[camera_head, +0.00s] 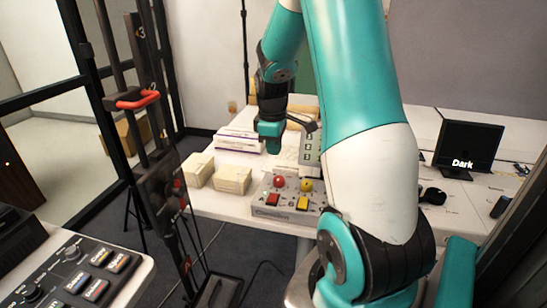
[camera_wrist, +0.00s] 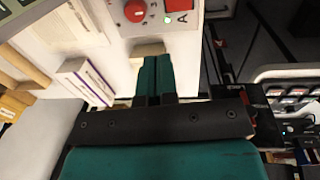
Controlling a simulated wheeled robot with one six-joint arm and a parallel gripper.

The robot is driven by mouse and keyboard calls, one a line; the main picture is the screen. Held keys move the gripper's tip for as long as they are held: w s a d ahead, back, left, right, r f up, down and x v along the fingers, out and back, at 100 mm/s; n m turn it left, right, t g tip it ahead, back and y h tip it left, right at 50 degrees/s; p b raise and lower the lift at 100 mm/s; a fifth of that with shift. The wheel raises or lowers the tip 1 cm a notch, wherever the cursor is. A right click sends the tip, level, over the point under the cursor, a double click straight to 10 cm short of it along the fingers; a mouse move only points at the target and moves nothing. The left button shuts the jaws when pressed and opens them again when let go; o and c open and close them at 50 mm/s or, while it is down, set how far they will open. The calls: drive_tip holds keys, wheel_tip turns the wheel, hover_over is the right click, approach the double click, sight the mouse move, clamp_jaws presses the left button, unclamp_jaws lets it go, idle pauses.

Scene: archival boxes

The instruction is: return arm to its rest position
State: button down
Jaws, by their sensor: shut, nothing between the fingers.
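My teal and white arm reaches across the right middle of the head view, bent with its wrist hanging down over the white table. My gripper (camera_head: 272,136) is above the table, near the cream boxes and the button panel. In the wrist view my gripper (camera_wrist: 155,60) shows two teal fingers side by side, closed together with nothing held. Part of the table behind my arm is hidden.
Cream boxes (camera_head: 233,179) and a button panel (camera_head: 285,200) stand on the white table (camera_head: 215,208). A dark screen reading "Dark" (camera_head: 465,145) is at right. A control console (camera_head: 75,280) is at lower left, beside a black post with a red handle (camera_head: 138,100).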

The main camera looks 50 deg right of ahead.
idle(0.6)
drive_tip(key=s+a+r+n+t+y+p, duration=0.15)
drive_tip(key=a+r, duration=0.25)
drive_tip(key=a, duration=0.8)
drive_tip(key=a+r+y, duration=0.2)
drive_tip(key=a+r, duration=0.3)
drive_tip(key=a, duration=0.7)
drive_tip(key=s+a+r+n+g+y, duration=0.1)
drive_tip(key=s+a+r, duration=0.3)
drive_tip(key=s+a, duration=1)
drive_tip(key=shift+s+g+y+p, duration=0.15)
drive_tip(key=shift+g+y+p, duration=0.15)
drive_tip(key=shift+g+y, duration=0.15)
